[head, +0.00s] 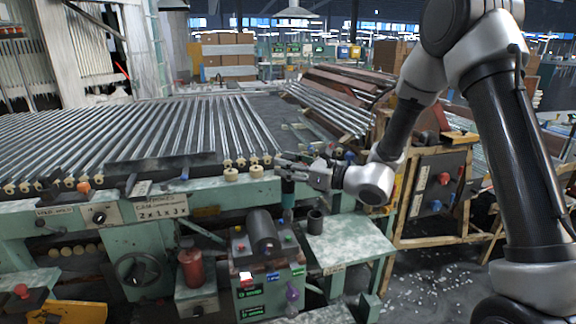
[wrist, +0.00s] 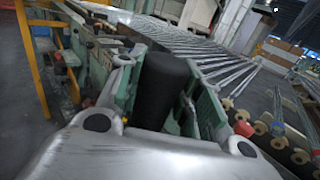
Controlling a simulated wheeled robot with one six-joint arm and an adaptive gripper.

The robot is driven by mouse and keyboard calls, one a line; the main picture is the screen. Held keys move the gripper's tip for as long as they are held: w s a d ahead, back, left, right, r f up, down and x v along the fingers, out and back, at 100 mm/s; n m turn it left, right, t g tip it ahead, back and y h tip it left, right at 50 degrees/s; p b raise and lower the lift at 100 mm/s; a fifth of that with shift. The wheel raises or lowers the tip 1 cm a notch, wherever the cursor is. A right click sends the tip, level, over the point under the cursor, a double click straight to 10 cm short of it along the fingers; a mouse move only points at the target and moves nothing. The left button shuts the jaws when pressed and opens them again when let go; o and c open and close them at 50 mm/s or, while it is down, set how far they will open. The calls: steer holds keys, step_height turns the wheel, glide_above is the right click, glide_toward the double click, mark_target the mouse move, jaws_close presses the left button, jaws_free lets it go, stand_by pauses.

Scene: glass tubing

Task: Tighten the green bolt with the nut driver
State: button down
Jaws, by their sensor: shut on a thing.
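My gripper (head: 288,172) is at the end of the arm, beside the front edge of the roller bed. It is shut on the nut driver, whose black cylindrical body (wrist: 165,88) stands between the fingers in the wrist view. In the head view a dark teal part of the driver (head: 288,190) shows just below the fingers. Its lower end is hard to tell from the green machine behind it. I cannot pick out the green bolt for certain. A small green knob (head: 288,238) shows on the box below the gripper, but I cannot tell whether it is a bolt.
A small pale-green table (head: 345,243) stands below and right of my gripper, with a dark open cup (head: 315,221) on it. A dark cylinder (head: 262,233) lies on the control box. Steel rollers (head: 180,125) fill the bed at left. A yellow-framed machine (head: 440,190) stands at right.

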mark_target(294, 192)
steer(key=shift+f, duration=4.1)
stand_by(0.7)
